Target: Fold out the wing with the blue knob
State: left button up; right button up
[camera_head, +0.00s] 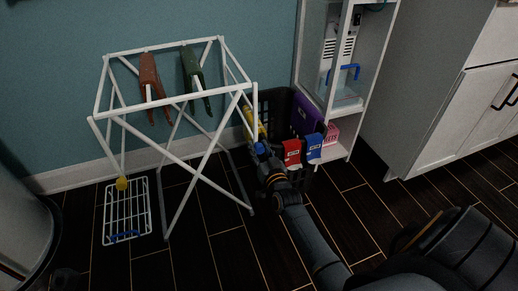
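The white drying rack (178,147) stands upright on the floor at the left. A small blue patch (260,148), which looks like the blue knob, shows low at the rack's right side, right at the tip of my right gripper (264,160). The wing it belongs to is mostly hidden by the rack legs and my arm; I cannot make out its angle. My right arm reaches in from the lower right. Its fingers are dark and small, so I cannot tell whether they are open or touching the knob. A yellow knob (122,183) shows at the rack's left. My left gripper is out of view.
A dark basket (273,103) with red, blue and purple items stands close behind my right gripper. A white shelf unit (340,90) stands beside it. A wire panel (127,212) is low at left. Red-brown (150,75) and green (192,68) items hang on the rack.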

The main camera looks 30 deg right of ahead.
grip_shut()
